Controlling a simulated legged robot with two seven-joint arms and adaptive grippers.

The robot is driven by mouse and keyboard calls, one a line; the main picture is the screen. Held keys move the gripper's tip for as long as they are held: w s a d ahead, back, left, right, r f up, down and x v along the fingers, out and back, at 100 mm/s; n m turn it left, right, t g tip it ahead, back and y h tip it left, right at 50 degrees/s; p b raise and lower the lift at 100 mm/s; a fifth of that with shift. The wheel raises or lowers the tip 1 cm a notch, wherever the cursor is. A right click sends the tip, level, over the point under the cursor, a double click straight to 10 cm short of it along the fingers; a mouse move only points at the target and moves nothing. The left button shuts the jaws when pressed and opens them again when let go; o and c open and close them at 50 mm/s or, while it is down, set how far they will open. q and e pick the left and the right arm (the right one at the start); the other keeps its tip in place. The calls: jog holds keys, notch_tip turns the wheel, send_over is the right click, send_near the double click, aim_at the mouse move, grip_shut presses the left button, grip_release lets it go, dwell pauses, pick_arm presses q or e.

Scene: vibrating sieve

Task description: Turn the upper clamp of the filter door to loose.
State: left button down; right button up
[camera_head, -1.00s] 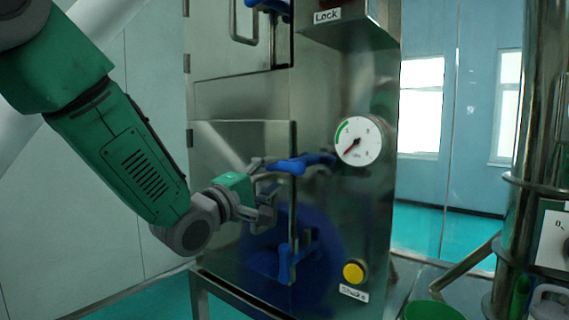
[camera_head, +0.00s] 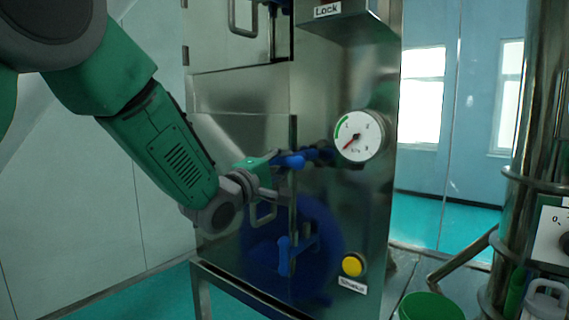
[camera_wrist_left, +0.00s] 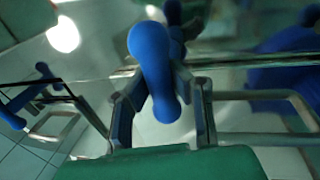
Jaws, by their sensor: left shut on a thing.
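The upper clamp (camera_head: 292,160) of the filter door has a blue handle and sits on the door's right edge, left of the gauge. My left gripper (camera_head: 274,172) is at the handle's near left end in the head view. In the left wrist view the blue handle (camera_wrist_left: 152,55) stands between the two grey fingers of my left gripper (camera_wrist_left: 163,98), which are shut on it. The clamp's base is partly hidden behind the handle. The filter door (camera_head: 215,150) is flush with the steel cabinet. My right gripper is not in view.
A lower blue clamp (camera_head: 285,258) sits below on the same door edge. A metal loop handle (camera_head: 264,214) is just under my gripper. A round gauge (camera_head: 360,136) and a yellow button (camera_head: 352,265) are to the right. A green bucket (camera_head: 430,307) stands at lower right.

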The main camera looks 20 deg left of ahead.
pick_arm(q)
jog(key=shift+f+m, duration=0.2)
jog(key=shift+m, duration=0.1)
jog(key=m, duration=0.3)
jog(key=shift+f+g+h+b, duration=0.1)
jog(key=shift+g+h+b, duration=0.2)
jog(key=shift+h+b, duration=0.1)
jog(key=m+g+h, duration=0.1)
jog(key=m, duration=0.4)
jog(key=shift+m, duration=0.3)
jog(key=m+g, duration=0.1)
jog(key=m, duration=0.5)
jog(key=shift+f+h, duration=0.1)
jog(key=shift+h, duration=0.2)
jog(key=m+g, duration=0.1)
jog(key=m, duration=0.3)
jog(key=shift+m, duration=0.4)
jog(key=c, duration=1.4)
grip_release()
